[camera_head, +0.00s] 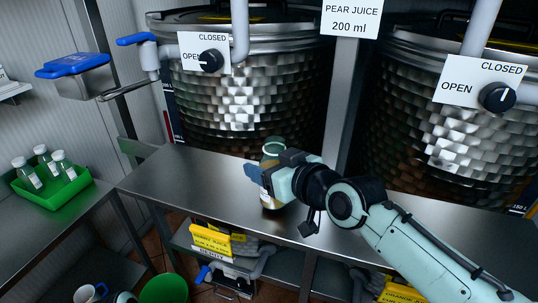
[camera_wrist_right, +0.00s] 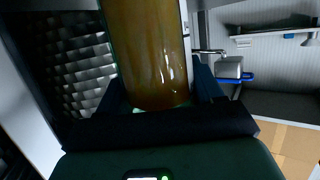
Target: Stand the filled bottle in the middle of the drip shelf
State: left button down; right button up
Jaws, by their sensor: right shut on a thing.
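The bottle (camera_head: 270,201) is clear greenish glass and stands upright in my right gripper (camera_head: 263,178). The right gripper is shut around its body, and the fingers hide its middle. In the right wrist view the bottle (camera_wrist_right: 150,55) looks filled with amber-brown liquid, between the dark fingers. The bottle is over the left-middle part of the steel drip shelf (camera_head: 180,180), in front of the left tank. I cannot tell whether its base touches the shelf. My left gripper is not in view.
Two dimpled steel tanks (camera_head: 245,95) stand behind the shelf, with a post bearing a "PEAR JUICE 200 ml" sign (camera_head: 349,17) between them. A green tray (camera_head: 55,190) with several bottles is at left. Yellow-labelled items (camera_head: 210,238) lie below. The shelf's left part is clear.

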jog(key=shift+f, duration=0.55)
jog(key=shift+f+b, duration=0.2)
jog(key=shift+b, duration=0.1)
jog(key=o, duration=1.4)
jog(key=shift+r+p, duration=0.2)
jog(key=shift+p, duration=0.1)
jog(key=b+v, duration=0.2)
jog(key=v, duration=1)
jog(key=shift+b, duration=0.4)
